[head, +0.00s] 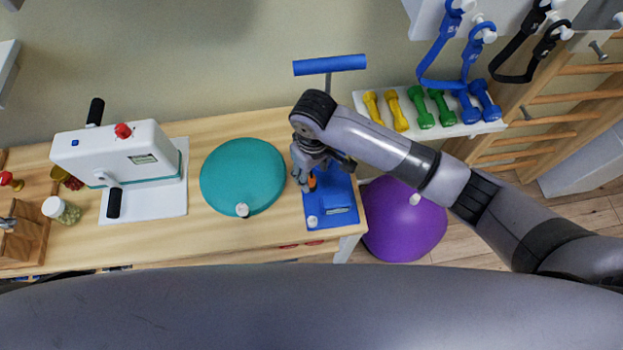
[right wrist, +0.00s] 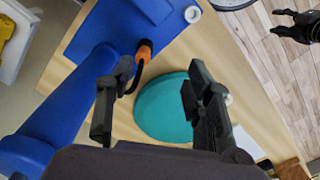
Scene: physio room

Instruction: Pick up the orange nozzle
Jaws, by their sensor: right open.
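The orange nozzle (head: 312,181) shows small beside my right gripper (head: 304,178), above the blue base of a pump (head: 340,196). In the right wrist view the orange nozzle (right wrist: 144,50) has a dark hose end bending from it and lies just beyond the left fingertip. My right gripper (right wrist: 161,75) is open with nothing between its fingers. The nozzle is left of the middle of the gap, and I cannot tell whether the finger touches it. The pump's blue barrel (right wrist: 65,108) is left of the fingers.
A teal balance cushion (head: 243,176) lies left of the pump on the wooden table (head: 225,237). The pump's blue T-handle (head: 329,65) rises behind my gripper. A white machine (head: 116,152) stands at left. A purple ball (head: 403,222) is on the floor at right.

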